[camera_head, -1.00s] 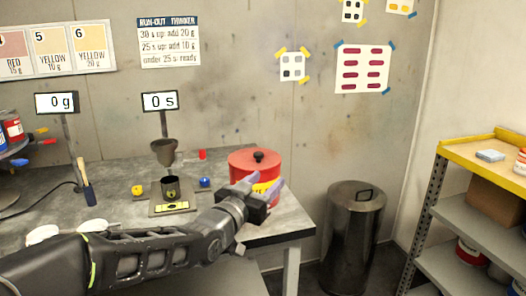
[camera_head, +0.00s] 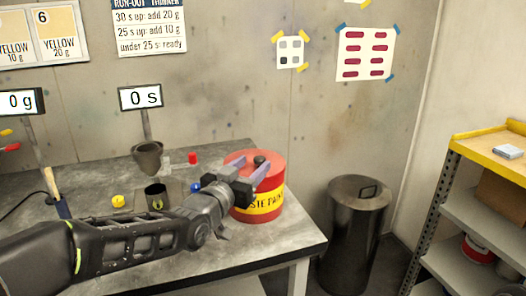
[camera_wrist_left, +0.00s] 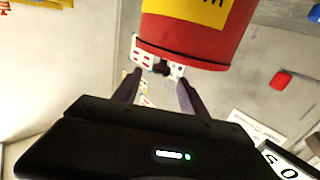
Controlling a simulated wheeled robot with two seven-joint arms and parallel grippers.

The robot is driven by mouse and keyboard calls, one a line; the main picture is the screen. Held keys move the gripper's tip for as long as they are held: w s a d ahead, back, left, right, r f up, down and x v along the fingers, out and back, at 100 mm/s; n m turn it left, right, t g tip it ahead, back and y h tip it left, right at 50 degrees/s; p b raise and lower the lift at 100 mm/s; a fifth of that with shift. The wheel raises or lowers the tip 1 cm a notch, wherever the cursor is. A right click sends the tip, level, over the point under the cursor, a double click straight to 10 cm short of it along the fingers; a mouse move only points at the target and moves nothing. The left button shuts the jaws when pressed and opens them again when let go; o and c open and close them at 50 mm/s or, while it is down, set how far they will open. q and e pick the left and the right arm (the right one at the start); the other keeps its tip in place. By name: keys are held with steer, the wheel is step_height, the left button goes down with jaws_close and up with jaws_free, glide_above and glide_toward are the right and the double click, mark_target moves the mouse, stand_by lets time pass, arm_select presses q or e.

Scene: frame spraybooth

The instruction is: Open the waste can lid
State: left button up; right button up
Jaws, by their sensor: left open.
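The waste can (camera_head: 262,205) is a red can with a yellow band reading "waste paint", upright near the bench's right end. Its flat red lid (camera_head: 277,164) is on, with a black knob (camera_head: 261,160) in the middle. My left gripper (camera_head: 250,167) is open at lid height, its fingers reaching over the lid toward the knob and hiding part of it. In the left wrist view the can (camera_wrist_left: 195,40) appears upside down, and the knob (camera_wrist_left: 163,68) shows between and just beyond the open fingers (camera_wrist_left: 157,88). I cannot tell whether they touch it. My right gripper is out of view.
The grey bench (camera_head: 290,235) ends just right of the can. Left of it stand a funnel (camera_head: 147,158), a black cup (camera_head: 156,195) and small coloured caps. A dark metal bin (camera_head: 352,235) stands on the floor, beside a yellow-topped shelf (camera_head: 490,145).

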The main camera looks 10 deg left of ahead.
arm_select(q)
steer(key=p, duration=0.2)
glide_toward(265, 153)
steer(key=shift+w+d+r, duration=0.45)
steer(key=shift+w+d, duration=0.1)
steer(key=shift+w, duration=0.2)
steer(key=shift+w+d+r, duration=0.5)
steer(key=shift+w+d, duration=0.1)
steer(key=shift+w, duration=0.1)
steer(key=shift+w+d+r, duration=0.45)
steer(key=shift+w+d, duration=0.1)
steer(key=shift+w, duration=0.2)
jaws_close()
